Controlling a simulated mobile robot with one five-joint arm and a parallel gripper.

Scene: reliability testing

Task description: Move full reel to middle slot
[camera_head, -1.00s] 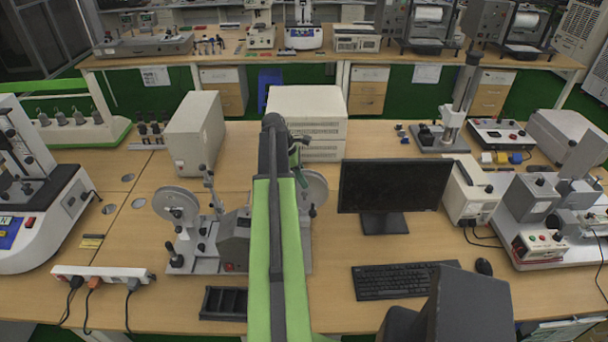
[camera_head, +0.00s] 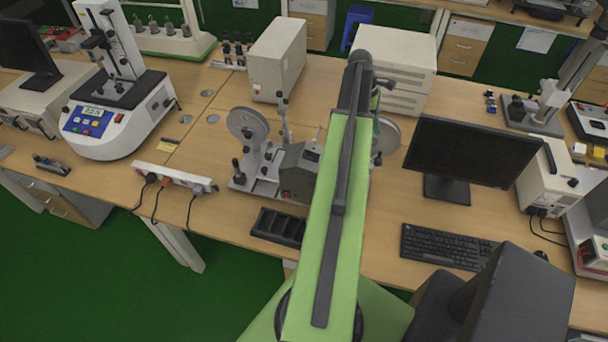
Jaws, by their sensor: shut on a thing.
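The grey winding machine (camera_head: 292,170) stands mid-table with a grey reel (camera_head: 248,127) at its left. A second grey disc (camera_head: 386,138) shows at its right, partly behind my arm. I cannot tell which reel is full. A black tray with slots (camera_head: 279,226) lies at the table's front edge, left of my arm; its right end is close to the arm. My gripper (camera_head: 381,90) is at the far end of my green arm, above the back of the machine; only a small dark part shows. Its fingers, and anything between them, are hidden.
A monitor (camera_head: 470,155) and keyboard (camera_head: 444,247) stand right of my arm. Beige boxes (camera_head: 278,58) stand behind the machine. A power strip (camera_head: 175,178) lies at the front left edge, near a white tester (camera_head: 118,115). Some table between strip and tray is bare.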

